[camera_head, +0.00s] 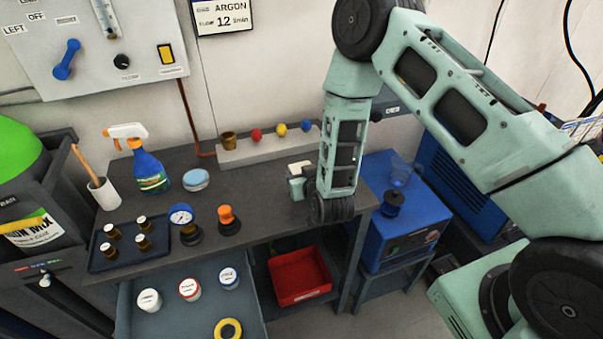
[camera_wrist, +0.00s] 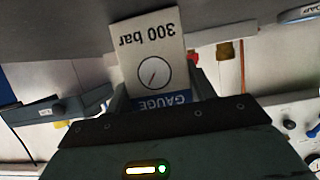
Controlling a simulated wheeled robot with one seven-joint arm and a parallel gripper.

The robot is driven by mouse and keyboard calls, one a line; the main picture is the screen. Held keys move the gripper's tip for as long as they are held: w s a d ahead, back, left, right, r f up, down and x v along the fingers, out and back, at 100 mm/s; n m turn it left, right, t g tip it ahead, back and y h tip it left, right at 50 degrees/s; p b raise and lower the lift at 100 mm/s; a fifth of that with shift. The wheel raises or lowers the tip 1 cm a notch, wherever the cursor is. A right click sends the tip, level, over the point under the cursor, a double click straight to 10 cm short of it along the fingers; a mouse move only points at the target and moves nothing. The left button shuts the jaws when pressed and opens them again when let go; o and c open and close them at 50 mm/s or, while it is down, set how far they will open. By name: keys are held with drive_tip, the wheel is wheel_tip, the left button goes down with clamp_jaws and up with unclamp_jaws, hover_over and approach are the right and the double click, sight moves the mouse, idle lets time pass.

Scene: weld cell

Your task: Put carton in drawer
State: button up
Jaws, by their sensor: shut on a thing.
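My gripper (camera_head: 297,185) is shut on a small white carton (camera_head: 299,167) above the right part of the grey workbench. In the wrist view the carton (camera_wrist: 153,50) shows a gauge dial, "300 bar" and a blue "GAUGE" band, upside down, between the fingers. My wrist hides part of the gripper in the head view. An open grey-blue drawer (camera_head: 180,322) sticks out below the bench front at the lower left. It holds several round lidded jars (camera_head: 189,289) and a yellow ring (camera_head: 228,329).
On the bench stand a tray of small bottles (camera_head: 128,243), a gauge (camera_head: 182,217), an orange-topped item (camera_head: 228,219), a spray bottle (camera_head: 147,170) and a rack with balls (camera_head: 270,146). A red bin (camera_head: 300,276) sits below, right of the drawer. A blue machine (camera_head: 400,235) stands at right.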

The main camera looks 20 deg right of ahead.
drive_tip(key=shift+f, duration=0.2)
drive_tip(key=o, duration=1)
drive_tip(key=shift+o, duration=0.3)
drive_tip(key=shift+r, duration=0.2)
